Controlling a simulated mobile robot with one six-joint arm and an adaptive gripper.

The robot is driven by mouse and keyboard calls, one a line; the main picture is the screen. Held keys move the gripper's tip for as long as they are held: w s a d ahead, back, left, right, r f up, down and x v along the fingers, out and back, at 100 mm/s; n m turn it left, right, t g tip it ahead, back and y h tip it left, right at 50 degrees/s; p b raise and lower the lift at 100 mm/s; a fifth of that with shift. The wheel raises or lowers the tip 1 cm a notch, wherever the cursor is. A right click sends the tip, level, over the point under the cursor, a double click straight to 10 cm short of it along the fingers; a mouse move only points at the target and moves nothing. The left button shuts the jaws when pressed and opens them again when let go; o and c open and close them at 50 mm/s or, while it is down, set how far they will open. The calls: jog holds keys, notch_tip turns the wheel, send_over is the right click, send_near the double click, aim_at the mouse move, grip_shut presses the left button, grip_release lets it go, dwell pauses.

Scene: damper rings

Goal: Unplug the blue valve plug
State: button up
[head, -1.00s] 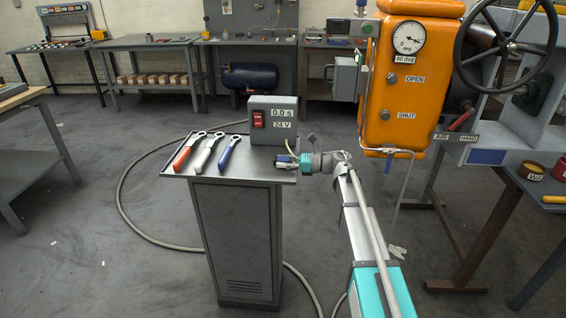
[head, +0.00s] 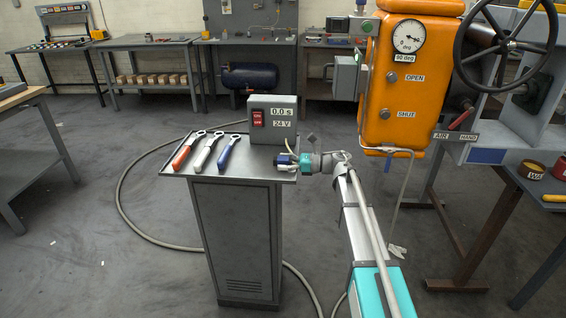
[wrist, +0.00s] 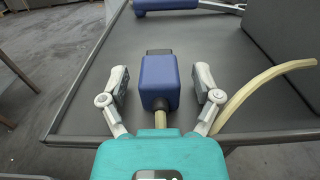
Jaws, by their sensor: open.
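The blue valve plug (wrist: 159,82) lies on the grey tray top of the cabinet, with a dark end on its far side and a pale cable at its near end. In the head view the blue plug (head: 284,159) shows small at the tray's right edge, beside the tip of my gripper (head: 298,163). In the wrist view my gripper (wrist: 160,88) is open, with one finger on each side of the plug. Gaps show between the fingers and the plug.
A grey 24 V box (head: 272,119) with a red switch stands behind. Three tools with red, white and blue handles (head: 227,153) lie on the tray (head: 238,172) to the left. An orange valve actuator (head: 408,85) and black handwheel stand to the right.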

jog(key=d, duration=1.2)
jog(key=shift+s, duration=0.2)
grip_shut()
dwell(0.5)
dwell(0.4)
dwell(0.6)
